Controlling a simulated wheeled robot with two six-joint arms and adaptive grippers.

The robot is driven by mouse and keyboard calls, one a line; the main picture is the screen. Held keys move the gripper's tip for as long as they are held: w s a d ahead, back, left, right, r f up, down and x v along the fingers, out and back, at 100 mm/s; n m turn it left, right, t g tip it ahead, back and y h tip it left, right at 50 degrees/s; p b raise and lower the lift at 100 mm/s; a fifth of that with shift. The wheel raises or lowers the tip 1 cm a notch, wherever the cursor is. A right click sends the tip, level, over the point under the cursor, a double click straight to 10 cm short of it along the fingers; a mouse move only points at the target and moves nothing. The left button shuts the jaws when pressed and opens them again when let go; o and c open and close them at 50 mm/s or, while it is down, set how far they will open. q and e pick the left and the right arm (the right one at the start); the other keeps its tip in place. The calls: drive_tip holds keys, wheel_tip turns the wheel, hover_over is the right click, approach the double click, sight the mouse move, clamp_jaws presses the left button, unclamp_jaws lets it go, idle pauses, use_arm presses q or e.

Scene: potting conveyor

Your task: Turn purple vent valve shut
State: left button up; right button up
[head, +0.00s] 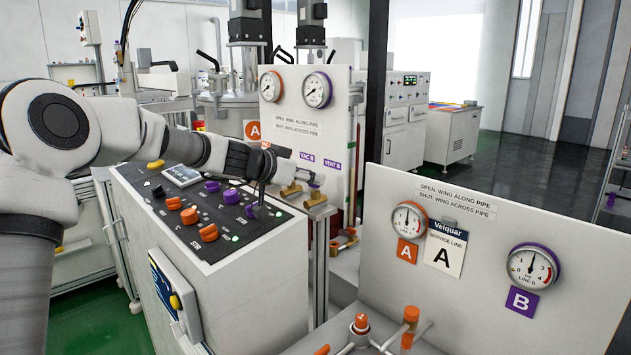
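My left arm reaches in from the left over the control console, and my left gripper (268,168) is at the valve panel, near the VAC B and VENT B labels. The purple VENT B label (332,165) is on the white panel (343,120). Below it is a brass valve (316,198) with a small purple part (315,184) at its top, just right of the gripper. A second brass valve (290,190) is left of it. The gripper partly hides the valves, so the wing's angle and any contact are unclear. I cannot tell whether the fingers are open. My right gripper is not in view.
The console (205,215) has orange and purple knobs below my arm. A second white panel (470,270) with gauges A and B stands at the right front, with orange-capped valves (410,320) below it. A dark post (376,80) stands behind.

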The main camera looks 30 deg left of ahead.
use_arm(q)
drive_tip(key=x, duration=0.2)
drive_tip(key=shift+w+f, duration=0.15)
drive_tip(key=shift+w, duration=0.2)
drive_tip(key=shift+s, duration=0.2)
drive_tip(key=shift+c, duration=0.3)
clamp_jaws()
